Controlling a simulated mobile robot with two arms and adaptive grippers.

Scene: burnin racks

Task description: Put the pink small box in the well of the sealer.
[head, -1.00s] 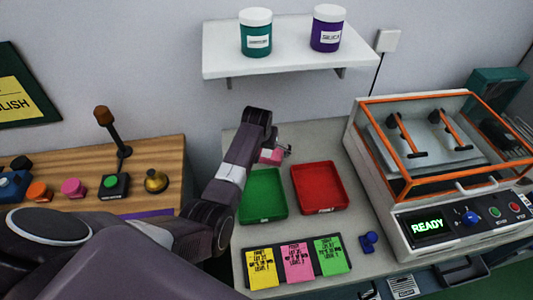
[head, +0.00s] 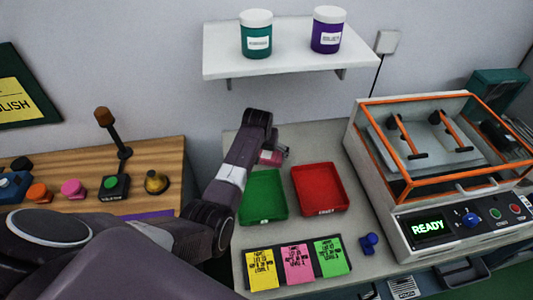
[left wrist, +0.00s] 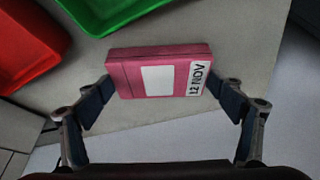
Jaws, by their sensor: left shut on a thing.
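The pink small box (left wrist: 158,76) is between the fingers of my left gripper (left wrist: 160,95), which is shut on it by its two ends. It has a white label and lettering near one end. In the head view the box (head: 270,158) shows partly behind my left wrist, just behind the green tray; I cannot tell whether it is clear of the table. The sealer (head: 405,233) seems to be the orange-framed machine at the right, its display reading READY. Its well cannot be clearly made out beneath the clear, orange-edged cover. My right gripper is not in view.
Coloured note cards (head: 297,264) and a small blue object (head: 369,244) are in front. A shelf (head: 290,62) with two jars hangs above.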

